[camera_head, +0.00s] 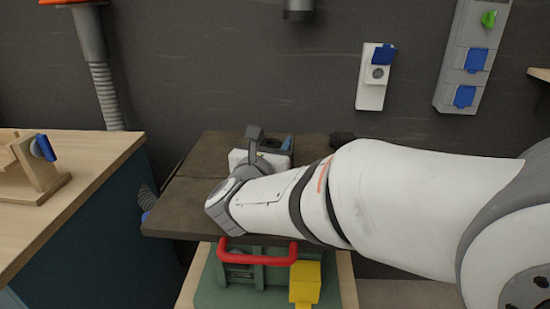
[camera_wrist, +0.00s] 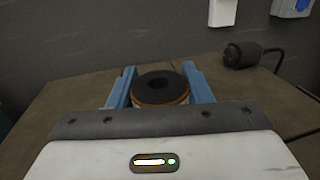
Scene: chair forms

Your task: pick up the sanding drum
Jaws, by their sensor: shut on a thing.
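The sanding drum (camera_wrist: 160,89) is a short cylinder with a dark top, a round hole in its middle and a brown side. In the wrist view it sits between the two blue fingers of my gripper (camera_wrist: 161,90), which is shut on it. In the head view my gripper (camera_head: 287,144) is over the dark brown table top, mostly hidden behind my own wrist. The drum cannot be made out clearly there. I cannot tell whether the drum touches the table top or is just above it.
The dark table top (camera_head: 180,210) is bare at its left. A black cylindrical plug with a cable (camera_wrist: 240,55) lies at its back right. A green machine with a red handle (camera_head: 258,250) stands in front, below. A wooden workbench (camera_head: 70,160) is at left. Sockets (camera_head: 375,78) hang on the wall.

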